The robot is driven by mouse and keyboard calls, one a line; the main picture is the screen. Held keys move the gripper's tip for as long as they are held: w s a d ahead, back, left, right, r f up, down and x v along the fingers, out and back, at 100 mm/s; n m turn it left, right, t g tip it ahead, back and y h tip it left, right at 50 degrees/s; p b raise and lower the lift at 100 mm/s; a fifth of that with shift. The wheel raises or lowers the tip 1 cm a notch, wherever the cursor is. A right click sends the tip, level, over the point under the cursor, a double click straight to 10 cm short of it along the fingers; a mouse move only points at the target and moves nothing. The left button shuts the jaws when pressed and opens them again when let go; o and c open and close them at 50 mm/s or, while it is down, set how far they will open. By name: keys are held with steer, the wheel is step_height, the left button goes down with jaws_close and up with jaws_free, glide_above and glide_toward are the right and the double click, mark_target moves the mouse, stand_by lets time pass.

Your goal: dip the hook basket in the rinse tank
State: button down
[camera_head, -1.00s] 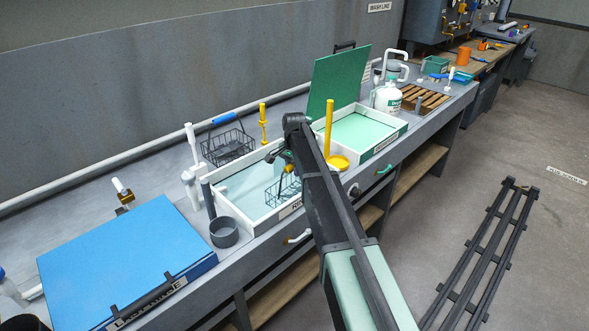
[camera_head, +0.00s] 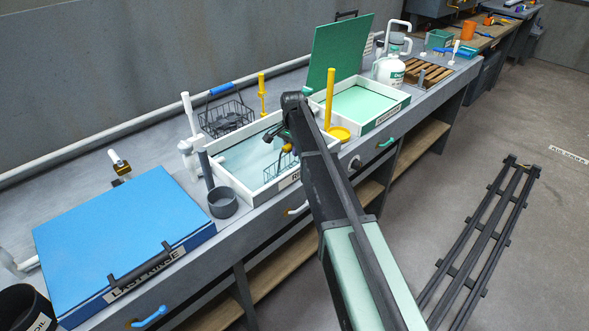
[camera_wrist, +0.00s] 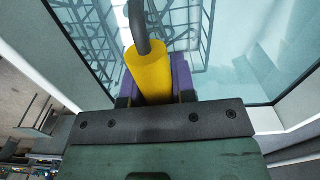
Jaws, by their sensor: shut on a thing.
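The rinse tank (camera_head: 226,181) is a white-walled open tray with pale blue water, set in the bench; the wrist view shows its pale wall (camera_wrist: 288,122). My gripper (camera_head: 287,148) is above the tank's front right part. It is shut on the yellow grip (camera_wrist: 149,72) of the hook basket. The hook basket (camera_head: 279,167) is dark wire and hangs below my gripper, inside the tank walls. The wrist view shows its wires (camera_wrist: 95,38) against the water. I cannot tell how deep it sits. My arm partly hides the basket and the tank's right side.
A second wire basket (camera_head: 228,119) with a blue handle stands behind the tank. A green-filled tray (camera_head: 397,101) with a raised green lid (camera_head: 335,60) is to the right, past a yellow post (camera_head: 329,98). A blue lid (camera_head: 122,235) and grey cup (camera_head: 222,203) are left.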

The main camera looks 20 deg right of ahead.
steer(key=shift+s+a, duration=0.1)
steer(key=shift+a, duration=0.05)
steer(key=shift+w+d, duration=0.25)
steer(key=shift+d, duration=0.2)
stand_by(0.4)
steer(key=shift+s+a, duration=0.25)
steer(key=shift+a, duration=0.2)
steer(key=shift+w+d, duration=0.1)
steer(key=shift+d, duration=0.05)
steer(key=shift+w+d, duration=0.15)
steer(key=shift+d, duration=0.15)
steer(key=shift+a, duration=0.1)
